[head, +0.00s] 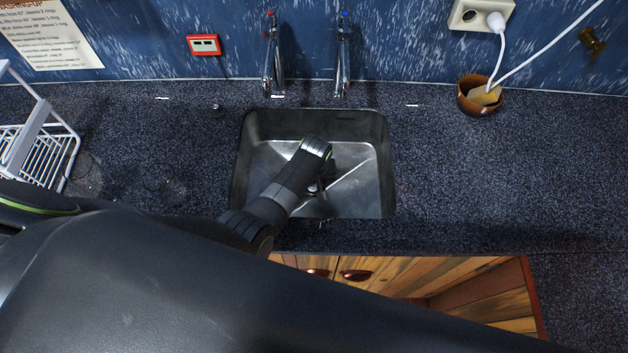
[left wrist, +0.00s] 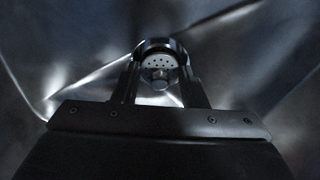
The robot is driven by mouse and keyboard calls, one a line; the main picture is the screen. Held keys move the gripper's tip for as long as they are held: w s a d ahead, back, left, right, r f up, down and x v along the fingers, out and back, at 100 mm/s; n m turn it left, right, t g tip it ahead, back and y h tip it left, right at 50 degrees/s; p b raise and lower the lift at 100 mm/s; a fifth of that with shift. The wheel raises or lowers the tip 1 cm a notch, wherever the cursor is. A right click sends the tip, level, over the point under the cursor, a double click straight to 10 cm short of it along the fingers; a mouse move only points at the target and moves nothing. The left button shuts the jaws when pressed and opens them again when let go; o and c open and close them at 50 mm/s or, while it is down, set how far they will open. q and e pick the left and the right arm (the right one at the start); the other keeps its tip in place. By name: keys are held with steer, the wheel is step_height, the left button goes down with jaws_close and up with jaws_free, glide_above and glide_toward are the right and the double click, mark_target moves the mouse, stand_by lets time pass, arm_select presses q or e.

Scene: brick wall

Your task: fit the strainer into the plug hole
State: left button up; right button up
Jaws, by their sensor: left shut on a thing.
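My left arm reaches down into the metal sink (head: 240,185), and my left gripper (head: 316,189) is low in the basin, partly hidden by the wrist. In the left wrist view the gripper (left wrist: 160,80) is shut on the strainer, a small round metal piece with holes (left wrist: 158,64) and a knob between the fingers. A dark round rim curves around the far side of the strainer. I cannot tell whether it is the plug hole's edge, nor whether the strainer sits in the hole or above it. My right gripper is out of view.
Two taps (head: 273,60) stand behind the sink. A white wire rack (head: 40,140) is on the left of the speckled counter, and a brown bowl (head: 468,98) with a sponge is at the back right. The counter right of the sink is clear.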

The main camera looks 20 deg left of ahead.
arm_select(q)
steer(key=shift+f, duration=0.4)
stand_by(0.3)
